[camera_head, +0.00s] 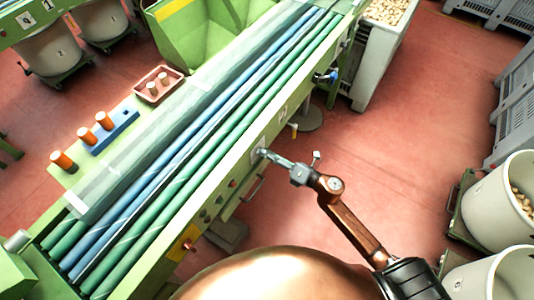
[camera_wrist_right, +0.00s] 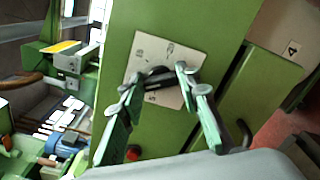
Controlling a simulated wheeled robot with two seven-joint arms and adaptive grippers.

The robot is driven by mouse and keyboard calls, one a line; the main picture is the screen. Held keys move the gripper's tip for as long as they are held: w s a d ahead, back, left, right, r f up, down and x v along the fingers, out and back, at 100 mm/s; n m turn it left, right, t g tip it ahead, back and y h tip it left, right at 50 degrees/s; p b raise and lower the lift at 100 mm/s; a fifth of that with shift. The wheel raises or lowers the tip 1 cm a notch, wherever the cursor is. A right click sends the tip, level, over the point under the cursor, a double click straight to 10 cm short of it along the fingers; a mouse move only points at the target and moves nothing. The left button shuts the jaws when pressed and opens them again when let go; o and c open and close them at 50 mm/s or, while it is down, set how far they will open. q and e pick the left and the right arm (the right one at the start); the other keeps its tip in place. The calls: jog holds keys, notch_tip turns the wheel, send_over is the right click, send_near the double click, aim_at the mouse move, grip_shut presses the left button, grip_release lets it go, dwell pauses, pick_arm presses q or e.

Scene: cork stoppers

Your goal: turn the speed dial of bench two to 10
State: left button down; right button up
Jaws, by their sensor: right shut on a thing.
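The speed dial (camera_wrist_right: 158,79) is a dark knob on a white square plate with small marks, too small to read, on the green side panel of the bench (camera_head: 228,178). My right gripper (camera_head: 263,153) reaches the bench side from the right in the head view. In the right wrist view its two fingers (camera_wrist_right: 156,82) are on either side of the dial and shut on it. The dial's setting cannot be read. In the head view the dial is mostly hidden by the fingers. My left gripper is not in view.
Long green and blue rollers (camera_head: 200,140) run along the bench top. A red button (camera_wrist_right: 133,153) and a dark handle (camera_wrist_right: 243,132) are near the dial. A grey crate of corks (camera_head: 375,55) stands beyond, pale bins (camera_head: 500,205) at the right. Red floor between is clear.

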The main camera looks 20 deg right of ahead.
jog(key=c, duration=0.3)
jog(key=shift+m+p, duration=0.35)
jog(key=shift+m, duration=0.05)
jog(key=o, duration=1.2)
jog(key=shift+c, duration=0.2)
